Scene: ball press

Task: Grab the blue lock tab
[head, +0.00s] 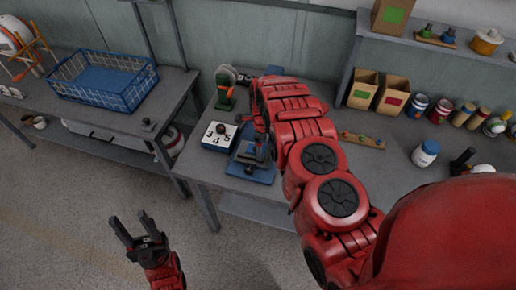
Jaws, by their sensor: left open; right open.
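A press with a blue base (262,177) and dark metal parts stands near the front edge of the grey workbench. My red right arm reaches over the bench to it from the lower right. My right gripper (261,150) is open at the press, partly hidden by my own forearm. The blue lock tab cannot be told apart from the other blue parts, and I cannot tell whether the fingers touch it. My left gripper (133,228) is open and empty over the floor, left of and away from the bench.
A white numbered board (219,136) with a dark ball stands left of the press. A green device (225,92) stands behind it. A wooden strip (363,140) and a white jar with a blue lid (425,153) lie to the right. A blue wire basket (103,82) sits on the left table.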

